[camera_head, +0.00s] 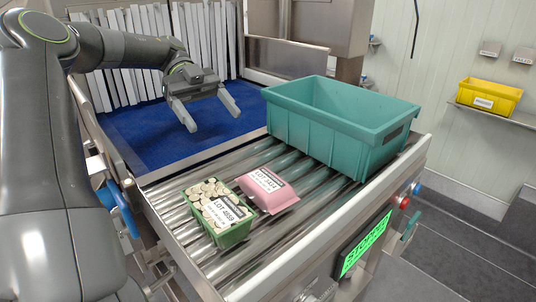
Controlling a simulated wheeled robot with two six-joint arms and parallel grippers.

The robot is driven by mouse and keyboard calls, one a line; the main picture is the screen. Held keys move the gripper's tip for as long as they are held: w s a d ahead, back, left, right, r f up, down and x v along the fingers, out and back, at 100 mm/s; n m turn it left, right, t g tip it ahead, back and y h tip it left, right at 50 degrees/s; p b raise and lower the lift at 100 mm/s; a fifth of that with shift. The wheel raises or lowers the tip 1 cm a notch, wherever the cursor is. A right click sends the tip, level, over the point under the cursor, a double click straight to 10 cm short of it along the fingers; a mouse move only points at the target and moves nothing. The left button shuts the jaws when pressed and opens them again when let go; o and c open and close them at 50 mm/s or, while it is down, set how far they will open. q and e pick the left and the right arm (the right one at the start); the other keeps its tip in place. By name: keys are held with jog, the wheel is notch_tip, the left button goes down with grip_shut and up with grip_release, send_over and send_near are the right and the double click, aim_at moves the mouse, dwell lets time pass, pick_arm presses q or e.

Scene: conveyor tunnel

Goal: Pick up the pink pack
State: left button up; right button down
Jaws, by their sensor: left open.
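The pink pack (267,191) lies on the roller conveyor (225,267), with a white label reading LOT and a number on top. It sits just right of a green punnet (234,233) of pale round pieces, very close to it or touching; I cannot tell which. My left gripper (211,116) is open and empty, above the blue belt (150,145), behind and to the left of the pink pack and well apart from it. My right gripper is not in view.
A large teal crate (385,150) stands on the rollers behind and right of the pack. White strip curtains (212,40) hang at the back of the belt. A metal rail with red and blue buttons (403,202) edges the front right. A yellow bin (489,96) sits on a wall shelf.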

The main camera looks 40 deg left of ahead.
pick_arm(q)
jog(key=p, duration=0.1)
send_near(254, 172)
jog(key=x, duration=0.5)
jog(key=shift+s+d+r, duration=0.1)
jog(key=shift+d+r, duration=0.15)
jog(key=shift+d, duration=0.3)
jog(key=shift+d+f, duration=0.25)
jog(key=shift+d, duration=0.2)
jog(key=shift+d+f, duration=0.2)
jog(key=shift+f, duration=0.05)
jog(key=x, duration=0.3)
jog(key=shift+d+f, duration=0.1)
jog(key=shift+f, duration=0.35)
jog(key=shift+d+f, duration=0.2)
jog(key=shift+d, duration=0.3)
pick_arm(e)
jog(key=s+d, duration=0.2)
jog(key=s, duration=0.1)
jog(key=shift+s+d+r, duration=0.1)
